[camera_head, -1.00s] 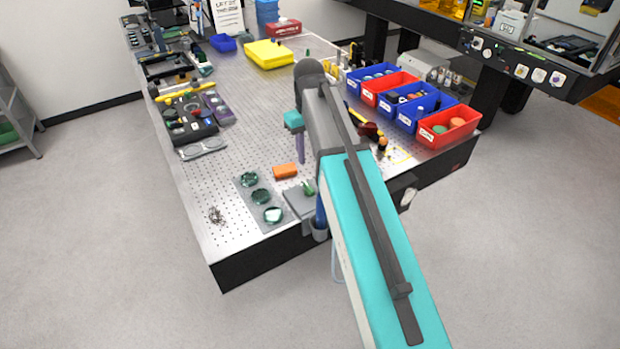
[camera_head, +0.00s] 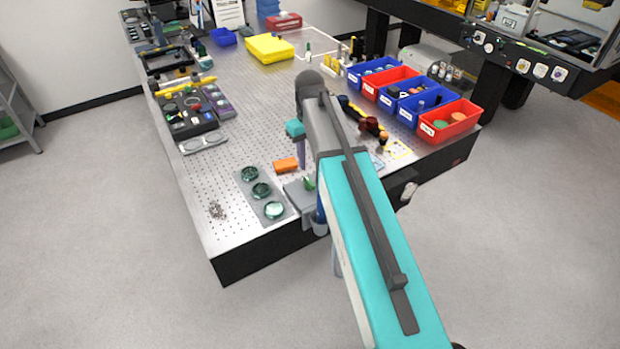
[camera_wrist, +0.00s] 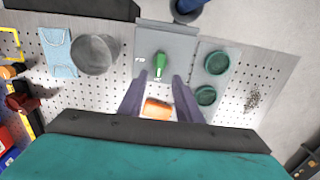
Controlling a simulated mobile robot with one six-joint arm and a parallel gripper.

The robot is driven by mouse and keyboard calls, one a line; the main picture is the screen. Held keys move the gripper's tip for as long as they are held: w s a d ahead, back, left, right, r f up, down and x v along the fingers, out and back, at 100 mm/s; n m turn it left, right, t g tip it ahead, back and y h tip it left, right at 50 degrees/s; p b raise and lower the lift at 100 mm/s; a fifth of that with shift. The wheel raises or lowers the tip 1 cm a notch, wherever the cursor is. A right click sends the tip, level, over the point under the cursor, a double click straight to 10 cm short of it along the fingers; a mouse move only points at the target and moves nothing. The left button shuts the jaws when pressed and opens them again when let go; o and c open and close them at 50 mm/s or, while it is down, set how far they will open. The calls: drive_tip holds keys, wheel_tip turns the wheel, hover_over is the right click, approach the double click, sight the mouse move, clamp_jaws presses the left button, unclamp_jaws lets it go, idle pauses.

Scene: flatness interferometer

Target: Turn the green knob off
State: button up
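The green knob (camera_head: 309,183) stands on a grey box (camera_head: 296,194) at the near edge of the perforated table, partly beside my arm in the head view. In the wrist view the green knob (camera_wrist: 160,66) lies on the grey plate (camera_wrist: 150,42), its long handle running roughly up and down the picture. My gripper (camera_wrist: 160,77) has two purple fingers spread apart, with nothing between their tips. The knob appears just beyond and between the tips; I see no contact. In the head view my gripper (camera_head: 301,155) is above the table behind the box, mostly hidden by my arm.
An orange block (camera_head: 285,165) lies near the box. A grey plate with green-rimmed round optics (camera_head: 261,191) lies to its left, with small loose screws (camera_head: 216,210) beyond. A grey cylinder (camera_wrist: 93,54) shows in the wrist view. Red and blue bins (camera_head: 449,121) line the right edge.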

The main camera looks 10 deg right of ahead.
sight(310, 181)
drive_tip(key=shift+f+b, duration=2.25)
drive_tip(key=shift+f, duration=2.3)
clamp_jaws()
